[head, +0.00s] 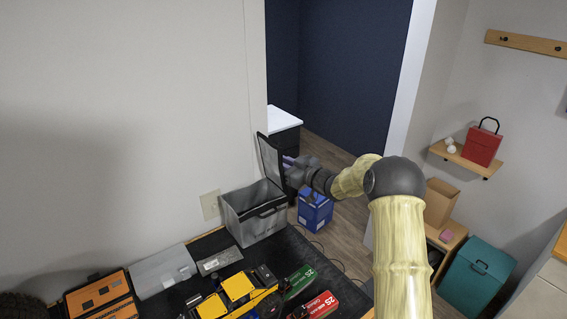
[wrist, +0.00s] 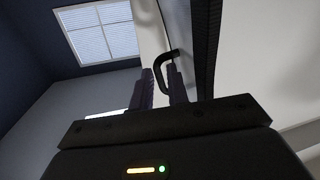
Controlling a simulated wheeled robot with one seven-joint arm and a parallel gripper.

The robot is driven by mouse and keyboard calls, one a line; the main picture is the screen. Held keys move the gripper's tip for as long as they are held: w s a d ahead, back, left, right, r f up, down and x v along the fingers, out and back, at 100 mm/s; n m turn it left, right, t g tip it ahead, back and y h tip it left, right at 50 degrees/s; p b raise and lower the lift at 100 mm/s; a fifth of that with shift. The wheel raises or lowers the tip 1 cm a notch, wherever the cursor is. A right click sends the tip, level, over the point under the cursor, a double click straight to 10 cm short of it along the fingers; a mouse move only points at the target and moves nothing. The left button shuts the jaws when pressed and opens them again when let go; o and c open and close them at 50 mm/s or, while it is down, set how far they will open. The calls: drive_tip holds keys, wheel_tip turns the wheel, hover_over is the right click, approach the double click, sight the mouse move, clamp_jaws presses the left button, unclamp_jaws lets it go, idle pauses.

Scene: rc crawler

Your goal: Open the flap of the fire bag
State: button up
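In the wrist view the flap (wrist: 207,45) shows nearly edge-on as a dark strip. A black handle loop (wrist: 158,68) passes between the fingers of my gripper (wrist: 161,84), which are close together around it. The exact contact is hard to see.
A blue box (head: 315,212) stands below my forearm. The mat holds a yellow crawler (head: 238,290), a grey case (head: 163,272), an orange case (head: 100,298), and green and red packs (head: 318,305). The wall is close on the left. Open floor lies beyond the bag.

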drive_tip(key=b+v, duration=0.7)
drive_tip(key=v, duration=1)
drive_tip(key=shift+s+d+f, duration=0.1)
drive_tip(key=shift+s+d, duration=0.05)
drive_tip(key=s+f+m+g+h, duration=0.3)
drive_tip(key=s+f+h, duration=0.1)
drive_tip(key=s, duration=0.6)
drive_tip(key=s+f+m+g+h, duration=0.3)
drive_tip(key=s+f+m+h, duration=0.1)
drive_tip(key=s, duration=0.6)
drive_tip(key=s+f+m+g+h, duration=0.3)
drive_tip(key=s+f+h, duration=0.1)
drive_tip(key=s, duration=0.6)
drive_tip(key=shift+s+a+f+m+g, duration=0.3)
drive_tip(key=shift+f+g, duration=0.1)
drive_tip(key=shift+f, duration=0.15)
